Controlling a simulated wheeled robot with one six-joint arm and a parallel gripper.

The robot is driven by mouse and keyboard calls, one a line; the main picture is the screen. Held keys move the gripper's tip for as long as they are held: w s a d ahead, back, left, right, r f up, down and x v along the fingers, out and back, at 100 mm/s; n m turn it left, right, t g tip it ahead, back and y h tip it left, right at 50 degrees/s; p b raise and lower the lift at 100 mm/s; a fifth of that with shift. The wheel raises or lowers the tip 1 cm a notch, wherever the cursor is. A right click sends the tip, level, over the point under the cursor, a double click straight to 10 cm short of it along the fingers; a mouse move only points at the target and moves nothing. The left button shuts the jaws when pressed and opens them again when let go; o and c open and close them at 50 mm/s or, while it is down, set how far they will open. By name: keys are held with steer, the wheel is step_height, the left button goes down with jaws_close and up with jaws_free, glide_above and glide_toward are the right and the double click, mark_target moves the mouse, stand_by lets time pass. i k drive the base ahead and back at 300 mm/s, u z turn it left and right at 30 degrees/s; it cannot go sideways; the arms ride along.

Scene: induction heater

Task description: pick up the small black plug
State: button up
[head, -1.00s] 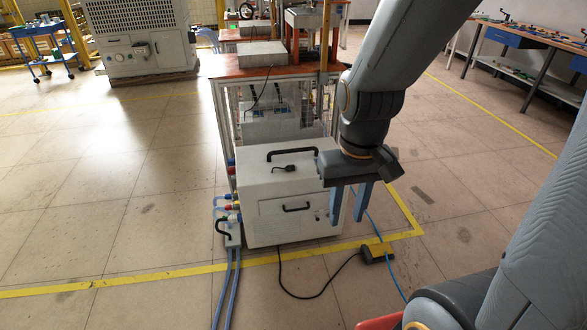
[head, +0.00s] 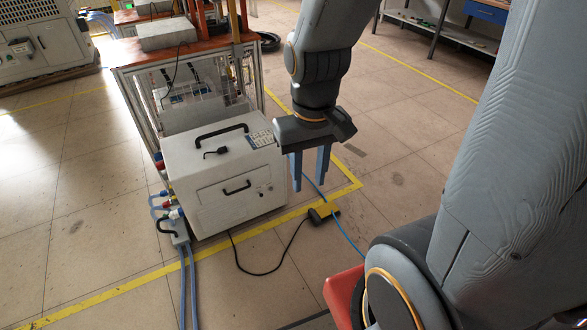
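The small black plug (head: 215,152) lies on the white top of the induction heater box (head: 225,200), in front of the box's black top handle (head: 222,134). A short piece of cable seems to be attached to it. My gripper (head: 310,187) hangs to the right of the box with its two blue-grey fingers pointing down. The fingers are apart, with nothing visible between them. The gripper is well to the right of the plug and does not touch it. Part of the box's right top edge is hidden behind the gripper body.
A second black handle (head: 237,187) is on the box front. A black pedal-like item (head: 322,215) with a cable lies on the floor. Blue hoses (head: 188,280) run from the box's left side. A workbench frame (head: 150,90) stands behind. The floor at right is mostly clear.

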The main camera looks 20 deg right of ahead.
mark_target(222, 149)
steer(key=z, duration=1.75)
steer(key=i, duration=1.9)
steer(key=u, duration=2.5)
